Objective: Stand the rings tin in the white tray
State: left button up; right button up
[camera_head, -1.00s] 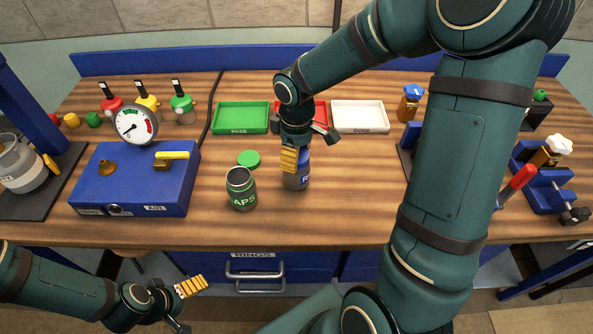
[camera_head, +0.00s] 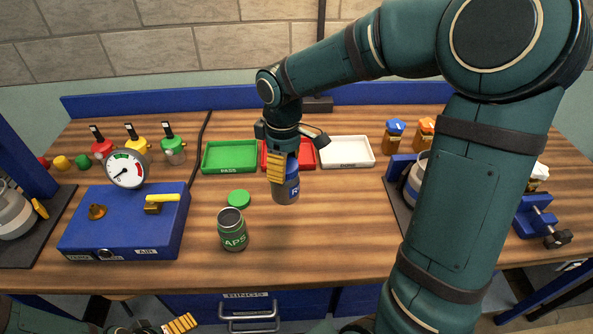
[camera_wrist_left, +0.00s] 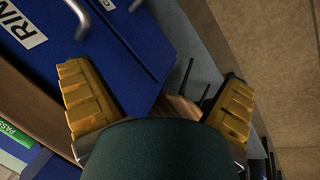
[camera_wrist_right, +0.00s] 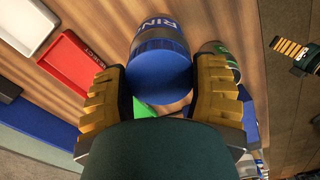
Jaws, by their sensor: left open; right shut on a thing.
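The rings tin (camera_head: 286,190) is grey with a blue label band and a blue top. My right gripper (camera_head: 284,170) is shut on its upper part and holds it upright, apparently above the table. In the right wrist view the tin's blue top (camera_wrist_right: 160,75) sits between both fingers, with "RIN" readable on its side. The white tray (camera_head: 346,152) lies empty at the back, right of the red tray and behind the tin to the right. My left gripper (camera_wrist_left: 158,105) is open and empty, low in front of the bench by the blue drawer.
The open CAPS tin (camera_head: 232,230) stands front left of the rings tin, with a green lid (camera_head: 239,198) behind it. A red tray (camera_head: 308,154) is partly hidden by my gripper; a green tray (camera_head: 230,157) lies left.

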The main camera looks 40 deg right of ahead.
jog(key=w+d+r+m+p, duration=0.1)
jog(key=w+d+m+p, duration=0.4)
jog(key=d, duration=0.8)
jog(key=w+d+m+p, duration=0.35)
jog(key=w+d, duration=0.35)
jog(key=d, duration=0.6)
notch_tip(320, 180, down, 10)
jog(key=shift+b, duration=0.3)
jog(key=o, duration=1.2)
